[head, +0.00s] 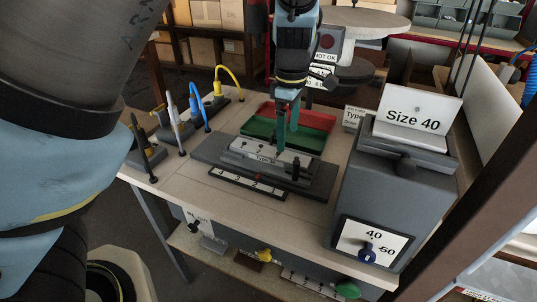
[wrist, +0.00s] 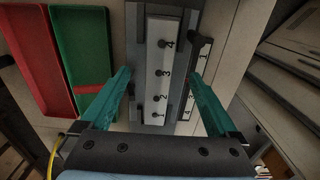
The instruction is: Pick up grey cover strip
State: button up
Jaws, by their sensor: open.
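My gripper (head: 286,138) is open above the grey fixture on the workbench, fingers pointing down. In the wrist view the two teal fingers of my gripper (wrist: 161,75) stand apart, one on each side of a long pale grey strip (wrist: 161,55). This strip carries several dark knobs with numbers and lies on a darker grey base plate (wrist: 133,40). I cannot tell for certain whether it is the cover strip. In the head view the fixture's pale block (head: 262,154) sits under the fingers, partly hidden by them. Nothing is held.
A red tray (head: 305,117) and a green tray (head: 262,132) lie behind the fixture. A numbered dark strip (head: 246,184) lies in front of it. A grey machine with a "Size 40" sign (head: 412,120) stands right. Yellow and blue cabled tools (head: 196,112) stand left.

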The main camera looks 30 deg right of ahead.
aim_at(287, 156)
jog(key=shift+f+p, duration=0.55)
jog(key=shift+f, duration=2.95)
jog(key=shift+c, duration=0.3)
grip_shut()
jog(key=shift+r, duration=0.1)
